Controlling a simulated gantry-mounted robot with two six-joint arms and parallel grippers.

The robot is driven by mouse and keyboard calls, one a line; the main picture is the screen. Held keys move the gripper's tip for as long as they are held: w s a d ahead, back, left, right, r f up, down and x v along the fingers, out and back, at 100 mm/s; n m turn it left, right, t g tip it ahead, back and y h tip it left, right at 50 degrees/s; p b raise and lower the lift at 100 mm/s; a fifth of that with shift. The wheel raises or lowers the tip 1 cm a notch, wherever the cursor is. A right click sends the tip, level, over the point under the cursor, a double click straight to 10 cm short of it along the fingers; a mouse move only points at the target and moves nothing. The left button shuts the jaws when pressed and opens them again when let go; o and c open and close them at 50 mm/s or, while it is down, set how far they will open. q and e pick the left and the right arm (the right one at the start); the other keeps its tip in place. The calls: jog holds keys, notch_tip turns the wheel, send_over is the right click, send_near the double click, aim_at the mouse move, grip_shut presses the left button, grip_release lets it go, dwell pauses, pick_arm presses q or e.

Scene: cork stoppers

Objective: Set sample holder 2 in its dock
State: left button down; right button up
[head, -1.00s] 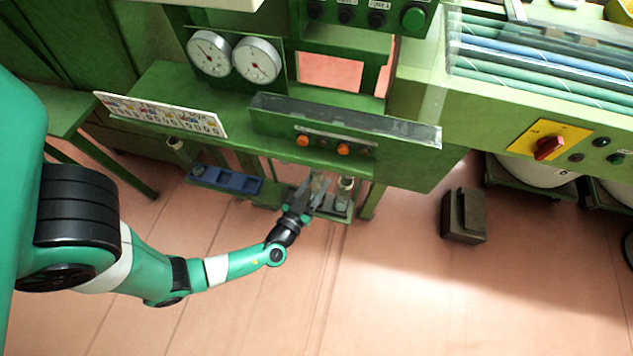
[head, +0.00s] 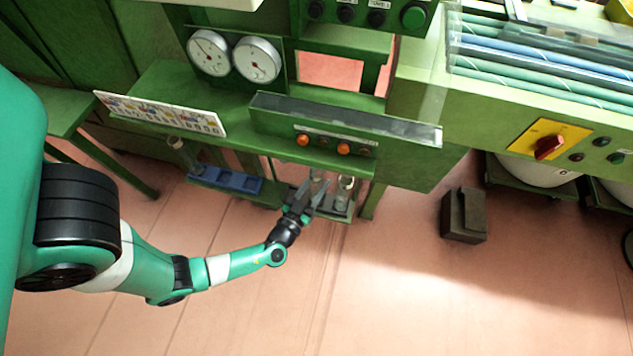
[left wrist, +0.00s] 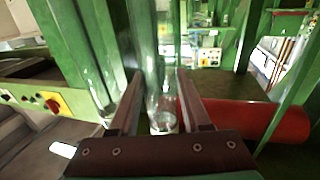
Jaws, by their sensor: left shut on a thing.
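My left gripper (head: 308,197) is shut on a clear glass holder (left wrist: 163,108), which stands between its two fingers in the left wrist view. A second glass holder with a pale top (head: 345,187) stands just right of the gripper, on a small tray (head: 338,207) under the green bench. A third glass holder (head: 178,146) stands at the left, by the blue rack (head: 232,181). I cannot read any number on the holders or tell which dock is number 2. The fingers hide the foot of the held holder in the head view. My right gripper is not in view.
The green bench (head: 205,150) overhangs the low shelf, with orange buttons (head: 303,140) and a white card (head: 160,112) on it. A red cylinder (left wrist: 262,120) lies right of the fingers in the left wrist view. A dark box (head: 464,215) stands on the open floor at right.

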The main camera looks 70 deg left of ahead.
pick_arm(q)
jog(key=shift+f, duration=0.35)
jog(key=shift+c, duration=1.4)
grip_release()
